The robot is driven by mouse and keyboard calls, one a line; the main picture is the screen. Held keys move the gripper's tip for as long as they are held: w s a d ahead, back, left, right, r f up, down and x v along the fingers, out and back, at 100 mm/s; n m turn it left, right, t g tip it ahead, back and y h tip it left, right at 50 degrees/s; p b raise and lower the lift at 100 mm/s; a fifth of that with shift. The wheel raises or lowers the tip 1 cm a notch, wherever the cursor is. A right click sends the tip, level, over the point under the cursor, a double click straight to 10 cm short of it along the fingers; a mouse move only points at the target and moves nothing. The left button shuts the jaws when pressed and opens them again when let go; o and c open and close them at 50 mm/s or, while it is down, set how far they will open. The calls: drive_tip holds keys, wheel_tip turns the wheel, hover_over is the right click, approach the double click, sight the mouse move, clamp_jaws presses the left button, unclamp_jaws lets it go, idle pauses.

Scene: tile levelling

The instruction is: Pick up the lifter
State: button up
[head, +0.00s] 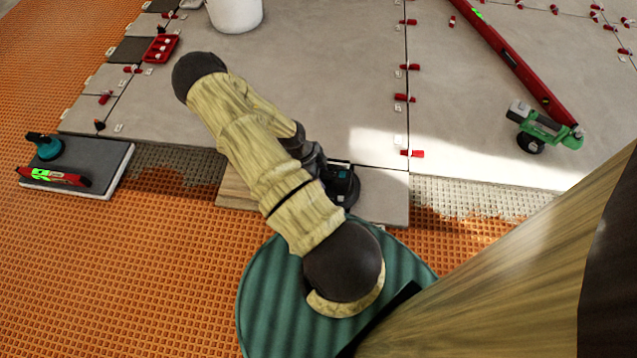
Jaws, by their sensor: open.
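A dark, round-based device with a small pale-blue part (350,187), which looks like the lifter, sits on the pale tile in front of me. My upper arm hides its left side. My gripper (325,170) is at the dark end of my arm, right by this device and mostly hidden behind my arm. It is open. I cannot tell whether its fingers touch the device or stand around it. A teal-handled suction cup (46,147) stands on a loose dark tile at the left. A green tool with a grey block (543,128) lies on the floor at the right.
A red level (515,62) lies across the tiles at upper right; a shorter red level (53,178) lies on the loose tile (105,170). A red tray (161,48) and white bucket (236,14) stand at the back. Red clips line the joints. Orange matting (150,270) is clear.

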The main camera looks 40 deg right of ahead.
clamp_jaws()
drive_tip(key=shift+r, duration=0.15)
wheel_tip(320, 180, up, 10)
drive_tip(key=p, duration=0.7)
idle(0.6)
wheel_tip(320, 180, up, 6)
drive_tip(key=p, duration=0.5)
drive_tip(key=shift+p, duration=0.4)
idle(0.3)
